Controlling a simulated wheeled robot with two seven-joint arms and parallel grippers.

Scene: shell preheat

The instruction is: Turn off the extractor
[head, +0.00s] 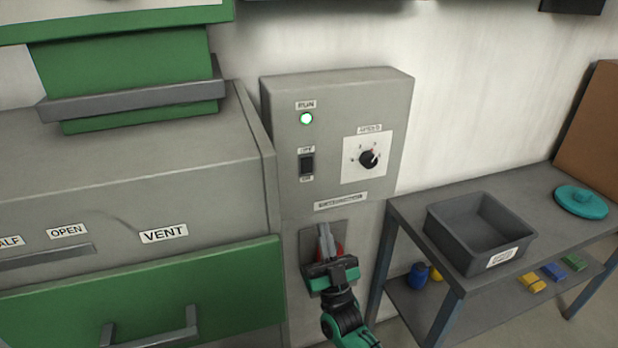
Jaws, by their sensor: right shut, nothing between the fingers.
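The extractor's grey control cabinet (285,215) stands upright against the wall. Its RUN lamp (306,118) glows pale green. Below the lamp is a black rocker switch (307,166), with OFF printed above and ON below; its tilt is too small to tell. A black speed knob (369,159) sits on a white plate to the right. My right gripper (325,232) is shut and empty, pointing up in front of the cabinet below its name label. Behind it shows a red part (341,249) on a grey plate, mostly hidden. My left gripper is out of view.
A green and grey machine with a VENT label (163,233) stands close on the left. On the right, a grey table (535,189) carries an open dark bin (454,238) and a teal lid (580,200). Small coloured items lie on its lower shelf.

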